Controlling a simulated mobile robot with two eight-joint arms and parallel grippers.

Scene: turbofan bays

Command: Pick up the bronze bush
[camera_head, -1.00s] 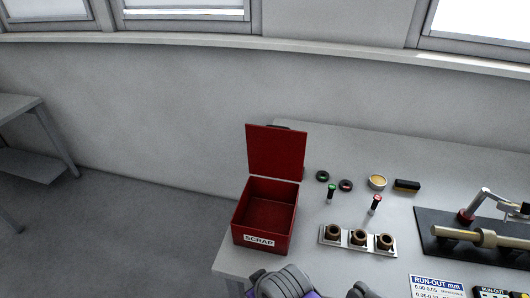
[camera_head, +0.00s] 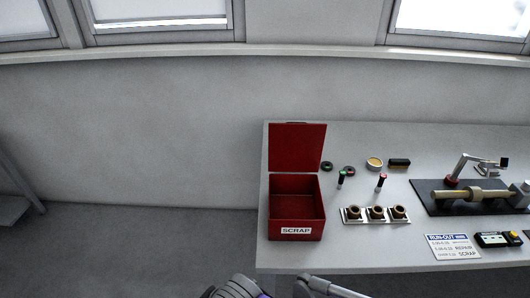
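Several small items lie on the grey workbench (camera_head: 330,255). Three brown, bronze-coloured bushes stand in a row on a pale metal holder (camera_head: 365,221): a left bush (camera_head: 353,213), a middle bush (camera_head: 377,213) and a right bush (camera_head: 399,212). Each shows a dark open bore. Only parts of my arms show at the bottom edge, in front of the bench. Neither gripper's fingers are in view, and nothing of mine touches the bushes.
An open red SCRAP box (camera_head: 296,231) stands at the bench's left end, looking empty. A shaft fixture (camera_head: 470,196) and RUN-OUT card (camera_head: 453,247) lie right.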

